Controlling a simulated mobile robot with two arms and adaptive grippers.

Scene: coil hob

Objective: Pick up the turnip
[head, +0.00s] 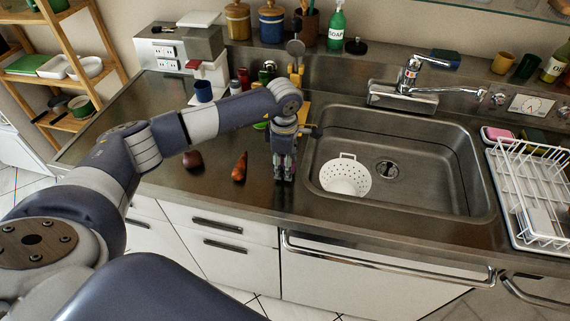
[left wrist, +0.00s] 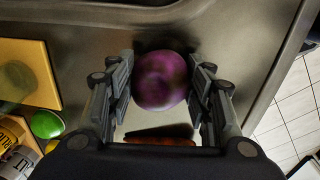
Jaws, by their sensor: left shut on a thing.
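The turnip (left wrist: 160,80), round and purple, sits between the two fingers of my left gripper in the left wrist view. The fingers touch it from both sides, so my left gripper (left wrist: 160,86) is shut on it. In the head view my left gripper (head: 284,172) points straight down at the counter, just left of the sink, and its fingers mostly hide the turnip. I cannot tell whether the turnip is clear of the counter. My right gripper is in neither view.
An orange-brown carrot-like vegetable (head: 240,167) and a dark red round one (head: 193,159) lie to the left on the steel counter (head: 160,178). The sink (head: 430,190) holds a white colander (head: 345,178). A lime (left wrist: 46,124) and a wooden board (left wrist: 40,60) are close by.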

